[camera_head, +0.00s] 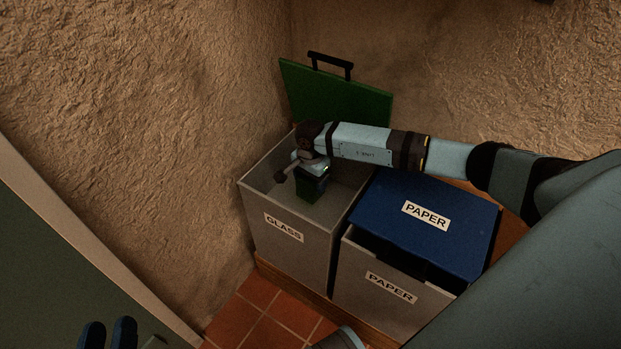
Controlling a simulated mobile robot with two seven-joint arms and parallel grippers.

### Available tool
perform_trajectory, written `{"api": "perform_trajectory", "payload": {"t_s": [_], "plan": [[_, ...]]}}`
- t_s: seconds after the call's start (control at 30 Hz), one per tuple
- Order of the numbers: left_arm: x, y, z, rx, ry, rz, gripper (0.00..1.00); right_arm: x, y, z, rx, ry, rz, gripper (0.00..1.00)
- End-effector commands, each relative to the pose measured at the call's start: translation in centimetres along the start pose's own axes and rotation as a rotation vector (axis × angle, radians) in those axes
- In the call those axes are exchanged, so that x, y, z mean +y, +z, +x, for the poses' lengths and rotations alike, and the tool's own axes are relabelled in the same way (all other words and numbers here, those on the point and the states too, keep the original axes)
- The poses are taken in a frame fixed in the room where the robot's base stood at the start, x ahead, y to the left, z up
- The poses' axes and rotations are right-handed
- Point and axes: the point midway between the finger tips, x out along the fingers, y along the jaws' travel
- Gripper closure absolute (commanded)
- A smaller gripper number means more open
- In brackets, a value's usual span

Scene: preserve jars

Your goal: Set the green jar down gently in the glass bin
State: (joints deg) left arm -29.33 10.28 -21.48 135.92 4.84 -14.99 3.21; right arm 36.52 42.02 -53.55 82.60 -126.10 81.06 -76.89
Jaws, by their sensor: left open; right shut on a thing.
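The green jar (311,188) is dark and small, and hangs upright or nearly so within the opening of the glass bin (310,259). The grey bin is open at the top and carries a GLASS label. My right gripper (310,168) is shut on the jar's upper part and covers it partly. Whether the jar touches the bin's floor I cannot tell. My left gripper (108,334) is open and empty at the bottom left edge, far from the bin, only its fingertips showing.
The green lid (335,95) stands raised behind the glass bin. The paper bin (375,277) with its blue lid (425,222) is close on the right, under my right arm. A rough wall (130,100) rises behind and to the left. Red floor tiles (262,318) lie in front.

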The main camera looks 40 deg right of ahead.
Motion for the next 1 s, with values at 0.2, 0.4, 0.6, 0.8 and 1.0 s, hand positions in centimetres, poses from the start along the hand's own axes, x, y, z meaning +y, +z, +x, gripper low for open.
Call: {"api": "perform_trajectory", "payload": {"t_s": [0.2, 0.4, 0.6, 0.8, 1.0], "plan": [[0.13, -0.74, -0.12, 0.020, 0.010, 0.005, 0.57, -0.04, -0.01, 0.16, 0.000, -0.001, 0.000, 0.59], [0.09, -0.55, -0.07, 0.016, 0.011, 0.006, 0.57, -0.04, 0.00, 0.14, 0.000, -0.001, 0.000, 0.59], [0.17, -0.30, 0.15, 0.015, 0.005, -0.004, 0.57, -0.03, -0.01, 0.17, 0.000, -0.001, 0.000, 0.59], [0.10, -0.12, 0.08, 0.014, 0.005, -0.002, 0.57, -0.04, -0.01, 0.41, 0.000, -0.001, 0.000, 0.59], [0.04, 0.10, 0.04, 0.013, 0.005, -0.001, 0.57, -0.04, 0.00, 0.72, 0.000, -0.001, 0.000, 0.59]]}}
